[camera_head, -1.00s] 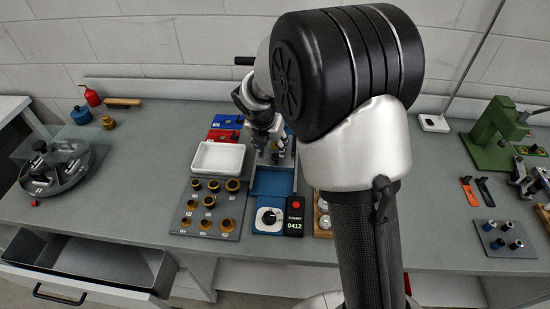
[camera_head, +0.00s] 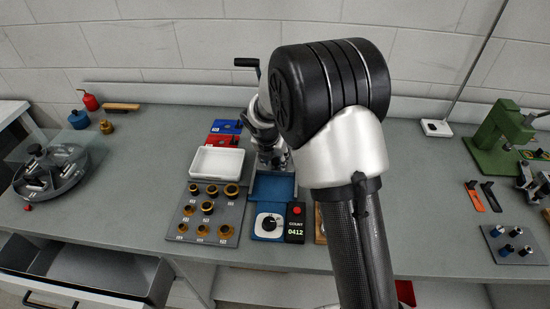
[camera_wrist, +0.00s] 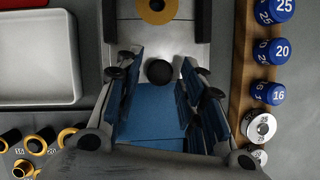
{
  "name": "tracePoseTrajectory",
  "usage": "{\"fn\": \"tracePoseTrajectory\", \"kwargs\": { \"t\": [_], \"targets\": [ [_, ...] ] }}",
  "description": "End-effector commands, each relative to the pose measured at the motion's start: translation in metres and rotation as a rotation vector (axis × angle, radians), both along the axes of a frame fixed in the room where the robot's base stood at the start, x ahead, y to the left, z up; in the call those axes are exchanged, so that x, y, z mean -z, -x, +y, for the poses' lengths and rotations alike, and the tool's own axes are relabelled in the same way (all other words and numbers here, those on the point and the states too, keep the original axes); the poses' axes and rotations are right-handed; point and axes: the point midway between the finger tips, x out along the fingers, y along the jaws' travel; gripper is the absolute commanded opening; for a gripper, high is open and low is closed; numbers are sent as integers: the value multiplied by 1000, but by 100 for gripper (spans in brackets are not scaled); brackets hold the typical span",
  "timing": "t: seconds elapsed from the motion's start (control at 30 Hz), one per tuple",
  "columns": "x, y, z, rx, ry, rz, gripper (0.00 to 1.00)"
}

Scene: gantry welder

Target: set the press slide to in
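The press slide appears to be the blue plate (camera_head: 273,187) in a grey channel at the middle of the bench. In the wrist view the blue plate (camera_wrist: 150,118) shows below a round black knob (camera_wrist: 159,72). My gripper (camera_wrist: 161,80) is open, with one finger to the left of the knob and one to the right. Gaps show between the knob and both fingers. In the head view my gripper (camera_head: 271,157) is over the back of the blue plate, and my arm hides much of the press. A brass ring (camera_wrist: 157,8) lies farther up the channel.
A white tray (camera_head: 217,162) and a grey board of brass rings (camera_head: 195,233) are to the left. A dial (camera_head: 268,223) and a counter reading 0412 (camera_head: 296,228) are in front. A wooden rack (camera_wrist: 241,70) with blue-capped weights runs close on the right.

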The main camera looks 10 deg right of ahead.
Motion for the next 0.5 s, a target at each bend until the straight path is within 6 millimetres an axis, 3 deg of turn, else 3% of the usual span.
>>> {"fn": "tracePoseTrajectory", "kwargs": {
  "t": [0.5],
  "targets": [
    [0, 0, 0, 0, 0, 0, 0]
  ]
}}
